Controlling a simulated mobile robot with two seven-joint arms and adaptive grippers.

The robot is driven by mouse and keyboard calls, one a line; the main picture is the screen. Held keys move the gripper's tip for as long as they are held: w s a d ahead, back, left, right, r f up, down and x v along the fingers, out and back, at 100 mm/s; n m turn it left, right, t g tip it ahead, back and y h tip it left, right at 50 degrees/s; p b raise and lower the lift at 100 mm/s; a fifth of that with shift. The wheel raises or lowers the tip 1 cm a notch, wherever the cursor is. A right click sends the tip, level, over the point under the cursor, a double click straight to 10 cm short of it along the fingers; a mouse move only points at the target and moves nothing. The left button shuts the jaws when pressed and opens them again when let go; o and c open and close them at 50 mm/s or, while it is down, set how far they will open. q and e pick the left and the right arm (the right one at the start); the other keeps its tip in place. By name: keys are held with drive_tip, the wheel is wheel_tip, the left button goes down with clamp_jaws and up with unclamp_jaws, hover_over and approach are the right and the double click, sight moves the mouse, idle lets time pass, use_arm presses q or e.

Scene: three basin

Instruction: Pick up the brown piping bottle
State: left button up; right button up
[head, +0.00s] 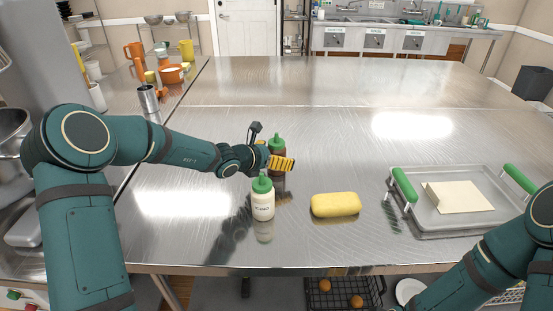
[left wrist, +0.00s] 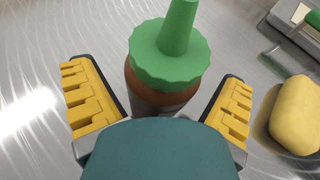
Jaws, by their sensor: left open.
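The brown piping bottle (head: 277,144) with a green cap stands upright on the steel table, partly hidden behind my left gripper (head: 281,163). In the left wrist view, its brown body (left wrist: 150,90) and green cap lie between the two yellow-padded fingers of my left gripper (left wrist: 160,105). The fingers are open, with gaps showing on both sides of the bottle. A white bottle (head: 263,201) with a green cap stands in front of the gripper. My right arm enters at the lower right, but its gripper is out of view.
A yellow sponge-like block (head: 336,205) lies to the right of the white bottle. A metal tray (head: 418,214) with green handles holds a pale sheet (head: 459,197). The back of the steel table (head: 330,80) is clear.

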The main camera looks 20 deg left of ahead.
use_arm(q)
drive_tip(key=c, duration=1.3)
drive_tip(key=shift+c, duration=0.3)
wheel_tip(320, 180, up, 10)
drive_tip(key=p, duration=0.4)
drive_tip(key=o, duration=0.3)
drive_tip(key=c, duration=0.3)
